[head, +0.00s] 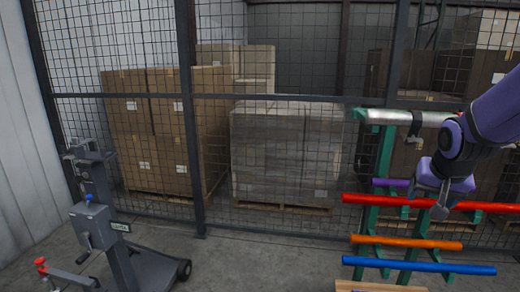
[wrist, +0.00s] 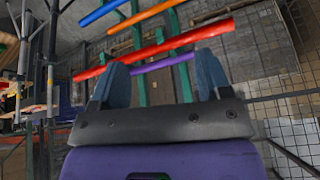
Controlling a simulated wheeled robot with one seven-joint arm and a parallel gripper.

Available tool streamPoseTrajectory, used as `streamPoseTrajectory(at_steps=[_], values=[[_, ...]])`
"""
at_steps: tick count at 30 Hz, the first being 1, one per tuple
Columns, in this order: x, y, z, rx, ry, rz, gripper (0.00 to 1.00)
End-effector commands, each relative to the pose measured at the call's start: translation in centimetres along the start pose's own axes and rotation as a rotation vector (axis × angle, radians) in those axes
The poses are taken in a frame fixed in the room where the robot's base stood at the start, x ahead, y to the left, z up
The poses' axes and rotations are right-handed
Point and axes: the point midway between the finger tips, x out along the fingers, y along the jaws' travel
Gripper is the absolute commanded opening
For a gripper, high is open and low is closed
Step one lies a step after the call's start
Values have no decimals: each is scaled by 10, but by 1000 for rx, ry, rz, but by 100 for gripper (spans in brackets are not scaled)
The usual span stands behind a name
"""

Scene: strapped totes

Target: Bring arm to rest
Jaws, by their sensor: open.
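My gripper (head: 428,200) is at the right of the head view, at the end of my purple and black arm, which comes in from the right edge. It hangs in front of a green rack (head: 385,150) with coloured bars, close to the red bar (head: 385,201). In the wrist view my gripper (wrist: 163,72) shows two blue-grey fingers set wide apart, with nothing between them in their grasp. The rack's red bar (wrist: 190,41) and purple bar (wrist: 163,63) lie beyond the fingertips. I cannot tell whether the gripper touches any bar.
The rack also holds an orange bar (head: 405,242), a blue bar (head: 420,264) and a silver bar (head: 410,117). A wire mesh fence (head: 290,60) stands behind, with stacked boxes beyond. A grey wheeled cart (head: 110,245) is at left. Floor between cart and rack is clear.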

Motion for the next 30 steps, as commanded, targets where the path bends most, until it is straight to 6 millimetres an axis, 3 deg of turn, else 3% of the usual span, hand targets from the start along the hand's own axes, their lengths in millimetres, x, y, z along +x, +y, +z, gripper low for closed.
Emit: streamPoseTrajectory(at_steps=[3, 15, 22, 30], values=[[-38, -13, 16, -79, 7, -16, 71], [-140, -28, 92, -327, -2, -106, 71], [-172, -23, 128, -434, -13, -163, 71], [-180, -20, 139, -465, -19, -180, 71]])
